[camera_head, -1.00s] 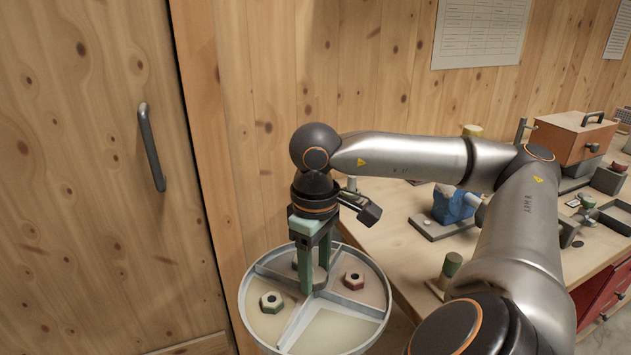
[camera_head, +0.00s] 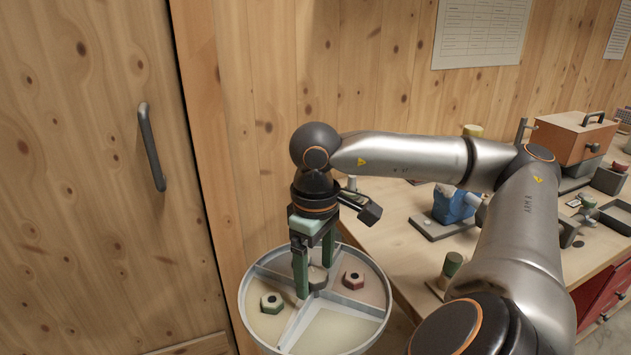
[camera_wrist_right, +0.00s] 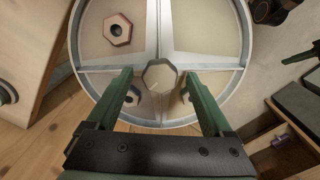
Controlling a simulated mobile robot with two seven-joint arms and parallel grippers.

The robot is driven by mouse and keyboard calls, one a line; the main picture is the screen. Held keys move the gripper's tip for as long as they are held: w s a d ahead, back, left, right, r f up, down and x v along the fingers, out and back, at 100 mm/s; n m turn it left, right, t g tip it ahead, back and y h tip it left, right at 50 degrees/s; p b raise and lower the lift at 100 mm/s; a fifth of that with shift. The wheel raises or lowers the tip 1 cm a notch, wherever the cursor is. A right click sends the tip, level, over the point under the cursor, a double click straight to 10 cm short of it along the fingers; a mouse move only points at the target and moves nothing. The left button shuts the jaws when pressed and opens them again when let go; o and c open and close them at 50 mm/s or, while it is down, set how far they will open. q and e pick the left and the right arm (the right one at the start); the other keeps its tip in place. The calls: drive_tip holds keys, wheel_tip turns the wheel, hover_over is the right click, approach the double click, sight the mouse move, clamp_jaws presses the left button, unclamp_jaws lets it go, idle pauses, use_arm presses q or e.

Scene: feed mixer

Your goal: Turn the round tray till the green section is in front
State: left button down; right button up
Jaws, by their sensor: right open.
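The round tray (camera_head: 247,318) has a grey rim and dividers forming four sections, with a hub knob (camera_head: 318,278) at its centre. The section at the front (camera_head: 340,333) is pale, faintly greenish and empty. A green hexagonal nut (camera_head: 272,302) lies in the left section and a red one (camera_head: 353,279) in the right section; the red nut also shows in the wrist view (camera_wrist_right: 117,30). The back section is partly hidden by my gripper. My right gripper (camera_head: 315,282) is open, pointing down over the tray's middle, its fingers either side of the hub knob (camera_wrist_right: 160,75).
A wooden workbench (camera_head: 400,203) stands right of the tray, holding a blue device (camera_head: 452,205), an orange box (camera_head: 574,137) and a small green-topped cylinder (camera_head: 452,264). A wooden door with a dark handle (camera_head: 151,147) is at the left. A plank wall stands close behind.

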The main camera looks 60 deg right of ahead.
sight(314, 274)
wheel_tip(314, 274, up, 8)
drive_tip(key=p, duration=0.3)
drive_tip(key=shift+a, duration=0.1)
use_arm(q)
drive_tip(key=shift+n+y, duration=0.3)
drive_tip(key=shift+y, duration=0.1)
drive_tip(key=a+r+p, duration=0.1)
drive_tip(key=s+a+r+p, duration=0.1)
drive_tip(key=a+r+p, duration=0.1)
drive_tip(key=r, duration=0.1)
drive_tip(key=shift+s+a+p, duration=0.1)
drive_tip(key=shift+s+p, duration=0.2)
use_arm(e)
wheel_tip(314, 274, up, 4)
drive_tip(key=shift+r, duration=0.25)
drive_tip(key=shift+s, duration=0.1)
